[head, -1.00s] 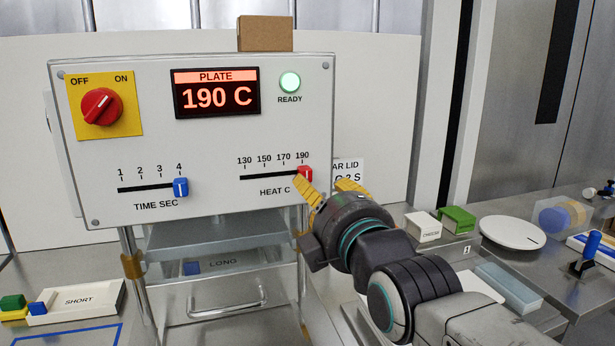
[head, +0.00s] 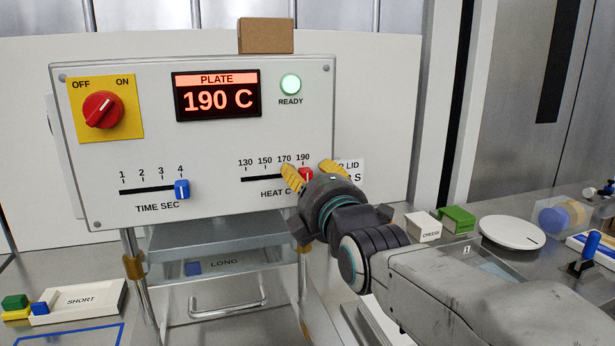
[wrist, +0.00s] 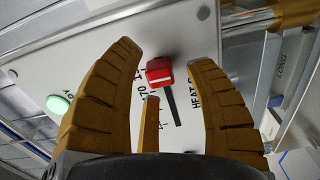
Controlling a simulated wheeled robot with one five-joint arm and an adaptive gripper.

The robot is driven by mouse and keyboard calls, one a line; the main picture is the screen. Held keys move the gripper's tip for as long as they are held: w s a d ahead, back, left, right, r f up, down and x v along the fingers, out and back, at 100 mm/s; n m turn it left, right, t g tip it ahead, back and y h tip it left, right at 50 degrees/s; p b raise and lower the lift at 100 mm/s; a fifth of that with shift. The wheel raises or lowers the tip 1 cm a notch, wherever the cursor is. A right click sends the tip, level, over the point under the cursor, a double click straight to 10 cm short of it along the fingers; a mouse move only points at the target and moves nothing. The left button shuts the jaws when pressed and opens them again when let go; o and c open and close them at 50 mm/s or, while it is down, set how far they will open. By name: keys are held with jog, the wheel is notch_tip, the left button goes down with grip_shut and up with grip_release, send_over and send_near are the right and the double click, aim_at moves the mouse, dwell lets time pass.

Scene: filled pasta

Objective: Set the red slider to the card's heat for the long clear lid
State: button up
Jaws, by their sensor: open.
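The red slider (head: 305,174) sits at the right end of the HEAT C scale, at the 190 mark. It also shows in the wrist view (wrist: 160,71), between the yellow fingers. My gripper (head: 308,170) is open with its fingers on either side of the slider; I cannot tell whether they touch it. The plate display (head: 218,97) reads 190 C. The card (head: 351,172) at the panel's right edge is mostly hidden behind my gripper; only "R LID" and an "S" can be read. A tray marked LONG (head: 225,264) lies under the press.
The blue TIME SEC slider (head: 182,189) stands at 4. The red knob (head: 102,109) is on a yellow plate, and the READY lamp (head: 290,84) glows green. A SHORT tray (head: 80,300) lies at left. A CHEESE box (head: 424,226) and white disc (head: 512,232) stand at right.

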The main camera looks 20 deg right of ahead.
jog(key=shift+w, duration=0.25)
jog(key=shift+c, duration=0.4)
grip_shut()
